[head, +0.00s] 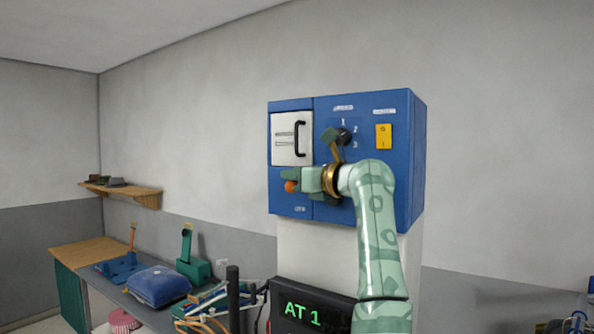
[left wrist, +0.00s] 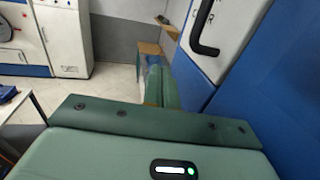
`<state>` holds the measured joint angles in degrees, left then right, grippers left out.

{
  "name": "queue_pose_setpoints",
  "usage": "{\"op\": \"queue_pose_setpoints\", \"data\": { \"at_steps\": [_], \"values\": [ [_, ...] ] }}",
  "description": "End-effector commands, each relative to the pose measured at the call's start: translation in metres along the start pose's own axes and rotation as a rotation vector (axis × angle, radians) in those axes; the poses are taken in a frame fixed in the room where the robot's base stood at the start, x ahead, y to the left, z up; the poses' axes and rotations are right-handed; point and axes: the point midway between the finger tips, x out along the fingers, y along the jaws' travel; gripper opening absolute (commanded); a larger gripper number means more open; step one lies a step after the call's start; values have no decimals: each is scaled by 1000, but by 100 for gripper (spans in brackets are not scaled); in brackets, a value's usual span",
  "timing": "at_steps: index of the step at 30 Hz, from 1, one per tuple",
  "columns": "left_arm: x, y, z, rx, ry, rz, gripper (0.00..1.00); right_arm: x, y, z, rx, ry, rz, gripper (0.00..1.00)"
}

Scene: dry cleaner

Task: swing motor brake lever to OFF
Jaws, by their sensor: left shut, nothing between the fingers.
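The left wrist view shows the shut green fingers (left wrist: 160,85) beside the blue box face; the knob is not visible there. My right gripper is not in view.
The box also carries a white panel (head: 283,148) with a black handle (head: 300,139), a black dial (head: 345,136) marked 1, 2, 3, and a yellow switch (head: 384,136). A display (head: 303,314) reads AT 1. A cluttered table and a wall shelf (head: 130,192) stand left.

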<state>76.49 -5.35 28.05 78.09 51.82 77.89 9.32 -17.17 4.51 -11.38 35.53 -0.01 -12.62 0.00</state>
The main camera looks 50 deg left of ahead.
Motion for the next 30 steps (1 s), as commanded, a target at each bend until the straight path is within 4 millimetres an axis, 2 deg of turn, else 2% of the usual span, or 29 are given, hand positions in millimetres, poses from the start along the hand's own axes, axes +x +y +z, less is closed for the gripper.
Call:
{"op": "queue_pose_setpoints", "data": {
  "at_steps": [4,15,30],
  "values": [
    [2,0,-2,-7,38,-1,0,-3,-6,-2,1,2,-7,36],
    [8,1,-11,-29,140,-1,0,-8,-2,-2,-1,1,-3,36],
    [9,1,-13,-33,161,0,0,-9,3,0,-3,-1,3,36]
  ]
}}
